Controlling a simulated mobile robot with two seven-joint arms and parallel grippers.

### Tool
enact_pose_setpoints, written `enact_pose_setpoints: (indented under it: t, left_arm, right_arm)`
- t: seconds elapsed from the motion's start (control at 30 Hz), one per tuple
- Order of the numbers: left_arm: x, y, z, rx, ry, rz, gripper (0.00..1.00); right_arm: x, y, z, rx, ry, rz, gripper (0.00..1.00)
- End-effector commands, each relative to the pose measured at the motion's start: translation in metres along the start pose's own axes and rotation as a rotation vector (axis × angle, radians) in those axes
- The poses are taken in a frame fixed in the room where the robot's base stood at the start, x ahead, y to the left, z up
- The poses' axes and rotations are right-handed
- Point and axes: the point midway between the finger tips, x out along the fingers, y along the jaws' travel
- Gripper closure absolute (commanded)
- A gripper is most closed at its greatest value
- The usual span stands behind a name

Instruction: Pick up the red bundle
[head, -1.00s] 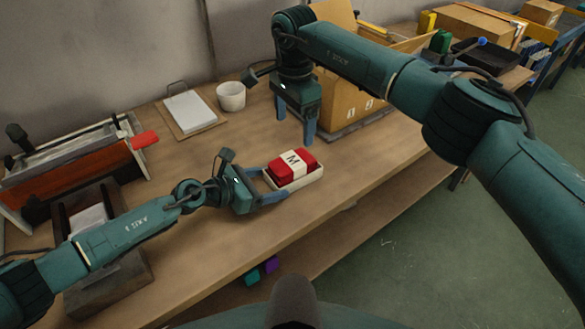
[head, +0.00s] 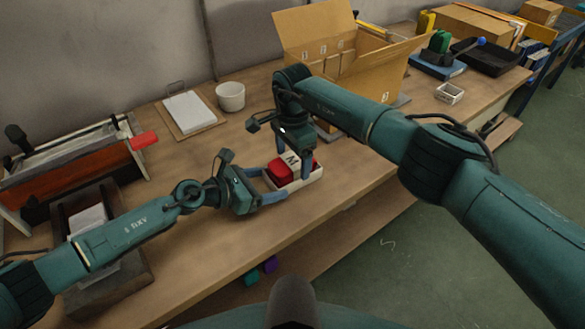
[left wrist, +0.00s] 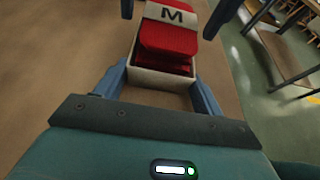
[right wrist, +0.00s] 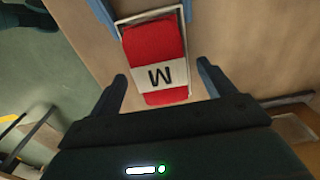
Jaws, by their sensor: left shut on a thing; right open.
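The red bundle (head: 282,172) has a white band marked M and lies in a shallow white tray (head: 314,177) on the workbench. It also shows in the left wrist view (left wrist: 168,40) and the right wrist view (right wrist: 153,42). My left gripper (head: 272,188) is shut on the tray, its fingers on the tray's two sides. My right gripper (head: 293,168) points down over the bundle. Its fingers are open, apart on either side of the bundle in the right wrist view (right wrist: 162,78). Contact with the bundle cannot be told.
An open cardboard box (head: 365,85) stands behind my right arm. An orange-sided machine (head: 75,165) is at left. A small white tray (head: 449,92) stands at right. The bench's front edge is close by.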

Motion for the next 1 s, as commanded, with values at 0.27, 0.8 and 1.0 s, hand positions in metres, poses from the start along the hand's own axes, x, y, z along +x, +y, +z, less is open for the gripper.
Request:
enact_pose_setpoints:
  t: [0.27, 0.8, 1.0]
  left_arm:
    - [0.0, 0.0, 0.0, 0.0, 0.0, 0.0, 0.53]
    - [0.0, 0.0, 0.0, 0.0, 0.0, 0.0, 0.53]
    - [0.0, 0.0, 0.0, 0.0, 0.0, 0.0, 0.53]
  right_arm:
    - [0.0, 0.0, 0.0, 0.001, 0.0, 0.0, 0.37]
    - [-0.001, 0.0, 0.0, 0.001, 0.001, -0.001, 0.7]
    - [-0.012, -0.001, -0.001, 0.0, 0.002, -0.004, 0.7]
